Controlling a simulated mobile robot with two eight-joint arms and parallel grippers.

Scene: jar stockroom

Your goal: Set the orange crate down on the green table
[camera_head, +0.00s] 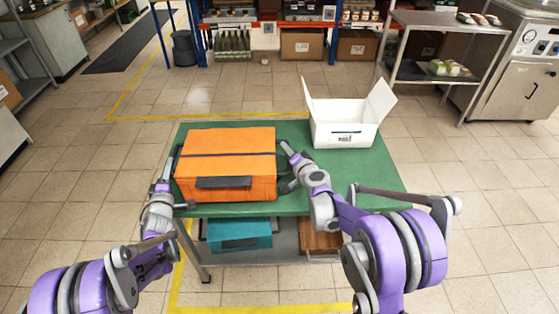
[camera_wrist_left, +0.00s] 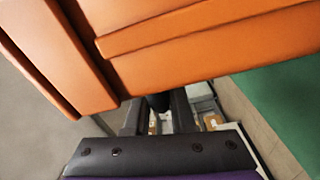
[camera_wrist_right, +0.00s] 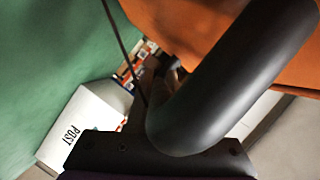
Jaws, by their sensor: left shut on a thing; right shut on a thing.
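The orange crate (camera_head: 225,150), with a dark strap across its lid and a dark front handle, is over the left part of the green table (camera_head: 345,185). My left gripper (camera_head: 170,182) is shut on its left side and my right gripper (camera_head: 286,168) on its right side. The crate looks level, its left side close to the table's left edge. I cannot tell whether its underside touches the tabletop. The crate also fills the top of the left wrist view (camera_wrist_left: 200,45) and shows at upper right in the right wrist view (camera_wrist_right: 210,30).
An open white box (camera_head: 343,135) stands on the table's back right. A teal case (camera_head: 238,233) and a brown box (camera_head: 318,238) are on the shelf below. The tabletop right of the crate, in front of the white box, is clear. A metal rack (camera_head: 445,75) stands behind right.

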